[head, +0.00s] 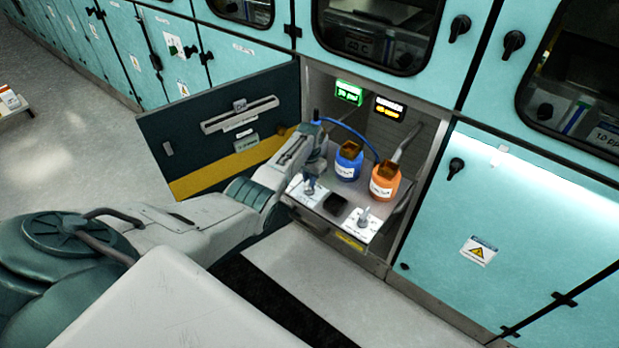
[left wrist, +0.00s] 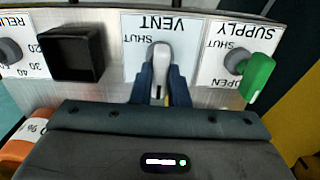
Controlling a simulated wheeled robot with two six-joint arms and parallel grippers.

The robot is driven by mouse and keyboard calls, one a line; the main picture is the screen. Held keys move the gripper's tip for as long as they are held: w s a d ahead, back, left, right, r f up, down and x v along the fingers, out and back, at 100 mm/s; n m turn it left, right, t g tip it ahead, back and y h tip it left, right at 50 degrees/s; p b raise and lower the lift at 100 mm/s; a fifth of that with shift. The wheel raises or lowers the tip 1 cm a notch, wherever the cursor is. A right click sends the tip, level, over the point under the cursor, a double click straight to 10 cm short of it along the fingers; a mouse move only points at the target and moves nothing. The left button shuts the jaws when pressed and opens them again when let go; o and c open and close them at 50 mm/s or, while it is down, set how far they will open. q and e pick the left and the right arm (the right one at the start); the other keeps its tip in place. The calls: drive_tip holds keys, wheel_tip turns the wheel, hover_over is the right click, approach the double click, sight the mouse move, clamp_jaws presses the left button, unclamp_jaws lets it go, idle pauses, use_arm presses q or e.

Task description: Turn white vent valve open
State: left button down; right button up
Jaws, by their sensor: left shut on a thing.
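The white vent valve (left wrist: 160,58) sits in the middle of the left wrist view, on the panel label reading VENT, which appears upside down. My left gripper (left wrist: 161,84) is shut on its handle, one blue finger on each side. The handle lies roughly straight down the picture, and the SHUT mark is beside it. The lower end of the handle is partly hidden between the fingers. In the head view the left arm reaches into the open cabinet bay, over the left part of the valve panel (head: 327,227). My right gripper is not in view.
A green-handled supply valve (left wrist: 258,77) is right of the vent in the wrist view. A black square (left wrist: 72,53) and a grey relief knob (left wrist: 10,50) are left. Blue (head: 347,166) and orange (head: 384,184) bottles stand behind the panel. The open door (head: 215,125) is left of the bay.

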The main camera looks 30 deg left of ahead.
use_arm(q)
drive_tip(key=shift+n, duration=0.3)
drive_tip(key=c, duration=1.4)
unclamp_jaws()
drive_tip(key=shift+r, duration=0.1)
drive_tip(key=shift+r, duration=0.35)
wheel_tip(320, 180, up, 10)
drive_tip(key=shift+f, duration=0.1)
